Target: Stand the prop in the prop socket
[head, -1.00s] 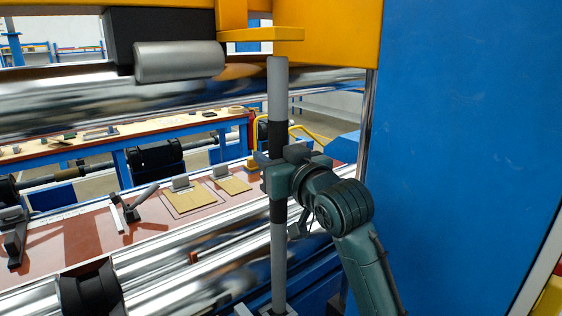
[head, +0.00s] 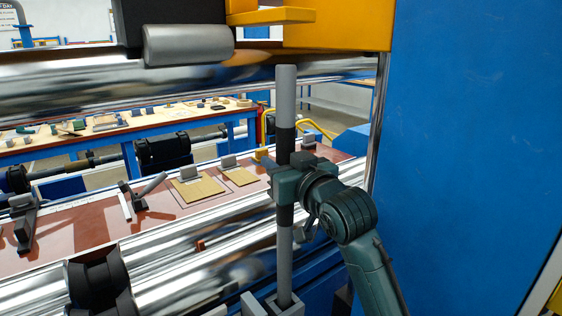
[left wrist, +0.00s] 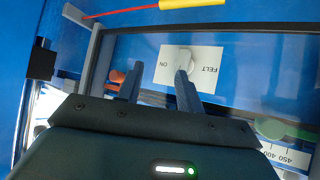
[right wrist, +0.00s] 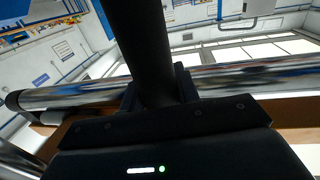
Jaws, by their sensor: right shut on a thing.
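The prop is a long grey pole (head: 286,95) with a black middle section, standing about upright in the head view. My right gripper (head: 283,178) is shut around its black section, which also shows dark between the fingers in the right wrist view (right wrist: 140,45). The prop's lower end meets the grey prop socket (head: 291,309) at the bottom edge; I cannot tell how deep it sits. Its top is free, below the yellow bracket. My left gripper (left wrist: 158,82) is open and empty in the left wrist view, in front of a panel with a FELT switch (left wrist: 188,62).
A yellow bracket (head: 335,25) and grey cylinder (head: 188,45) hang above. Shiny rollers (head: 60,90) cross behind the prop. A blue wall panel (head: 470,150) stands close on the right. A reddish bed (head: 90,228) with tan pads lies behind.

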